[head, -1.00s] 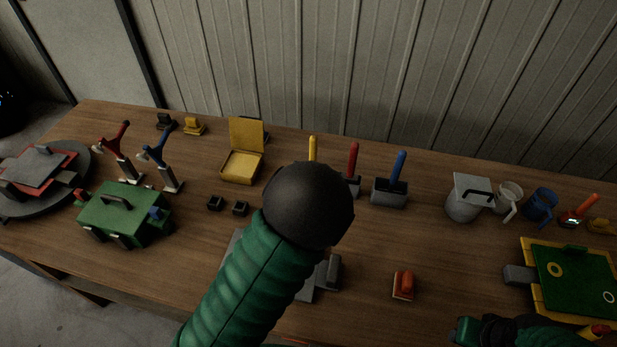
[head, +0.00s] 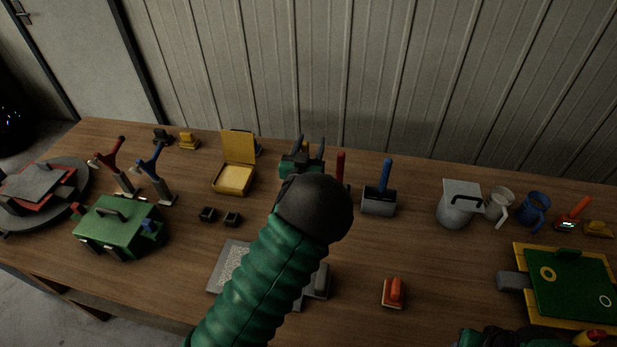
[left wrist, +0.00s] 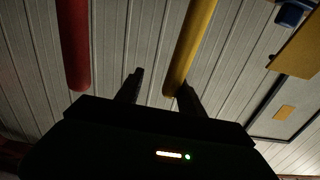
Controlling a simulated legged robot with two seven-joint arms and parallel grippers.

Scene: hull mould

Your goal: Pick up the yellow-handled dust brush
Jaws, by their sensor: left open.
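The yellow-handled dust brush shows by its yellow handle (left wrist: 192,45) in the left wrist view. In the head view my arm and gripper hide nearly all of it, and its head cannot be seen. My left gripper (head: 309,146) is open at the back row of brushes. In the left wrist view the near end of the yellow handle shows between the gripper's fingers (left wrist: 160,90), closer to the right finger. I cannot tell whether they touch. My right arm (head: 485,337) shows only in part at the bottom right; its jaws are not clear.
A red handle (head: 340,168) stands close to the right of my left gripper, then a blue-handled brush (head: 379,200). A yellow open box (head: 234,178) is to the left. A grey pot (head: 458,208) and mugs stand further right. The wooden table between is partly clear.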

